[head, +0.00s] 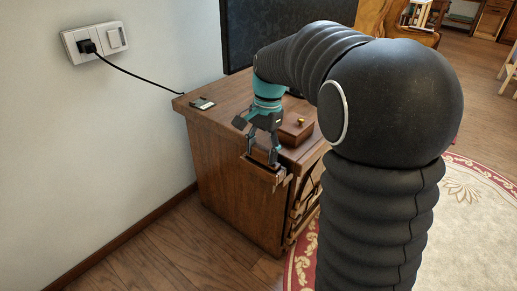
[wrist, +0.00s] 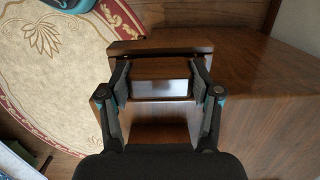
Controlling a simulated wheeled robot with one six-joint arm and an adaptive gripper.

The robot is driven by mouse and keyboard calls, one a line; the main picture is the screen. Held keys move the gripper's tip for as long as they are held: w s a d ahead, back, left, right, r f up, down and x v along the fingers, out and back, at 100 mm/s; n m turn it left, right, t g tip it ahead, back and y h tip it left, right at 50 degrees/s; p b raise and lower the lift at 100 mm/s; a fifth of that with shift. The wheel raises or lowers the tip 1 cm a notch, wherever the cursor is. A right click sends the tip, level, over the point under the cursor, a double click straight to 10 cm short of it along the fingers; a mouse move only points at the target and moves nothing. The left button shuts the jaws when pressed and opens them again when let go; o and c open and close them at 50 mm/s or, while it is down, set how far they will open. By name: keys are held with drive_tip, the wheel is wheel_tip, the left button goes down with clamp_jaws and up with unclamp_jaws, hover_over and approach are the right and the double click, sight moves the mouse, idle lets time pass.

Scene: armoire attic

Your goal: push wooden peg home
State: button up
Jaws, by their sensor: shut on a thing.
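My gripper (head: 262,150) points down at the near edge of the wooden cabinet (head: 228,180). In the wrist view my gripper (wrist: 160,72) has one finger on each side of a brown wooden piece (wrist: 160,68) and is shut on it. The piece has a pale grey patch on its face. In the head view the wooden piece (head: 266,172) shows below the fingertips, at the cabinet's edge. I cannot tell for sure whether it is the peg, or how deep it sits. No separate peg or hole shows clearly.
A small wooden box (head: 297,129) with a brass knob stands on the cabinet top beside my gripper. A small dark card-like item (head: 201,103) lies at the back left. A black cord (head: 135,74) runs from the wall socket (head: 95,42). A patterned rug (head: 483,215) lies to the right.

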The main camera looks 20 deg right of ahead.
drive_tip(key=shift+f, duration=0.2)
drive_tip(key=o, duration=1.7)
drive_tip(key=shift+o, duration=0.2)
drive_tip(key=shift+r, duration=0.1)
wheel_tip(320, 180, up, 12)
drive_tip(key=d, duration=0.1)
drive_tip(key=shift+w, duration=0.4)
